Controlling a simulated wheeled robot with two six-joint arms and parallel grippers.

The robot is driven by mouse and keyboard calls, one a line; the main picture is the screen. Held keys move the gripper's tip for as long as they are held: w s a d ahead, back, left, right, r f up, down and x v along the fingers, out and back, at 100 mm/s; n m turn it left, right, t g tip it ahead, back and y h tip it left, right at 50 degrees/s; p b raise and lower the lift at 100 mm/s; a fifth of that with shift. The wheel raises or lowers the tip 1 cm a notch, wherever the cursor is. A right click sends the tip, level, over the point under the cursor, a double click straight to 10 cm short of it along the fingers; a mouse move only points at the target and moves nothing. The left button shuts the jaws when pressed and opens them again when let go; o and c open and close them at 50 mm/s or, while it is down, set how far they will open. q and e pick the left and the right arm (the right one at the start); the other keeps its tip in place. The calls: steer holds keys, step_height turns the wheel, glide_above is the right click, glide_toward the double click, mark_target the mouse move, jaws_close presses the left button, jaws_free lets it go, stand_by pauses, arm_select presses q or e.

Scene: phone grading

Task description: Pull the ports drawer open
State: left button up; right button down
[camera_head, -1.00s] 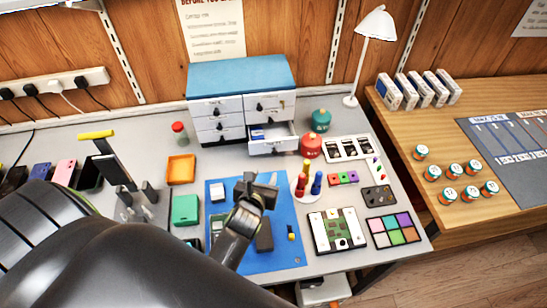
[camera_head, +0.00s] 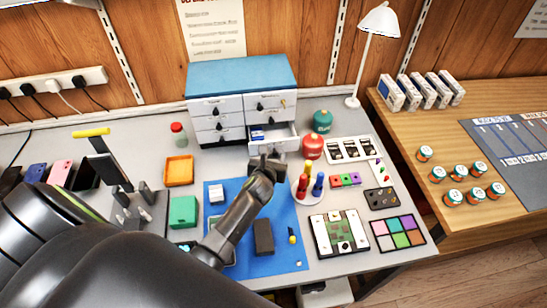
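The small drawer cabinet (camera_head: 242,95) with a blue top stands at the back of the bench. Its lower right drawer (camera_head: 283,142) is pulled out and holds a blue item (camera_head: 257,135); its label is too small to read, so I cannot tell whether it is the ports drawer. The other drawers are shut. My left gripper (camera_head: 266,163) is just in front of that open drawer, close to its front face. Its fingers are too small and dark to tell whether they are open or shut, or touching the drawer handle. My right gripper is not in view.
A blue mat (camera_head: 285,247) lies in front with a dark phone-like block (camera_head: 264,237). A round holder of screwdrivers (camera_head: 307,186) and a red bottle (camera_head: 312,146) stand right of my gripper. An orange tray (camera_head: 179,171) and green box (camera_head: 183,211) are left.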

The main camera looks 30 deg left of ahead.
arm_select(q)
jaws_close()
steer(key=shift+s, duration=0.1)
steer(key=s+d+p, duration=0.2)
steer(key=shift+s+r, duration=0.1)
steer(key=shift+s, duration=0.3)
steer(key=shift+s+d, duration=0.15)
steer(key=shift+d, duration=0.1)
